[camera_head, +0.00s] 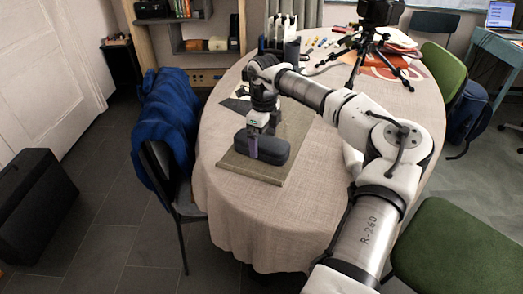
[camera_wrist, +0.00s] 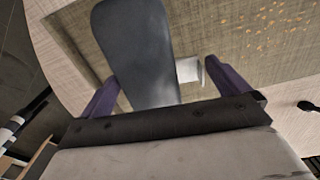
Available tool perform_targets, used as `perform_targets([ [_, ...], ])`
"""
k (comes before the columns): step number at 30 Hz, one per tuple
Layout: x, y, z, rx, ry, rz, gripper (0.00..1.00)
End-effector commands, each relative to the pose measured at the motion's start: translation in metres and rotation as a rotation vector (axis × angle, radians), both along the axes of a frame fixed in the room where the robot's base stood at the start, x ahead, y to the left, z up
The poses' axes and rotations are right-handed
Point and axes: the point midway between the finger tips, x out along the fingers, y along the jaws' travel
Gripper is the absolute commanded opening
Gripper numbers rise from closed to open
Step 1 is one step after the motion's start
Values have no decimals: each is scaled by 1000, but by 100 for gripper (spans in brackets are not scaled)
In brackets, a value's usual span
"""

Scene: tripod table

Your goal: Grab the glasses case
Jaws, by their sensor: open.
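The glasses case (camera_head: 275,149) is a dark grey, rounded, elongated box. It lies on an olive mat (camera_head: 262,173) near the table's left front edge. My gripper (camera_head: 253,152) points down at the case and hides part of its left half. In the wrist view the case (camera_wrist: 135,45) runs from the top edge down between the two purple fingers of my gripper (camera_wrist: 161,72). The fingers are apart, one on each side of the case, with a visible gap on the right. I cannot tell whether the left finger touches it.
A small white item (camera_wrist: 190,69) shows beside the case in the wrist view. A black tripod (camera_head: 372,55) stands toward the back of the cloth-covered table (camera_head: 235,205). A chair with a blue jacket (camera_head: 168,118) is at the left, a green chair (camera_head: 450,245) at the right.

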Motion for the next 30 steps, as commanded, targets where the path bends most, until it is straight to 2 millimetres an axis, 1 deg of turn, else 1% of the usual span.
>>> perform_targets([
  [5,0,0,-1,0,-1,0,100],
  [6,0,0,-1,0,-1,0,99],
  [16,0,0,-1,1,0,0,56],
  [22,0,1,0,1,-2,0,55],
  [25,1,0,5,1,-3,0,55],
  [28,1,1,19,2,-4,0,55],
  [30,1,1,33,0,-5,0,55],
])
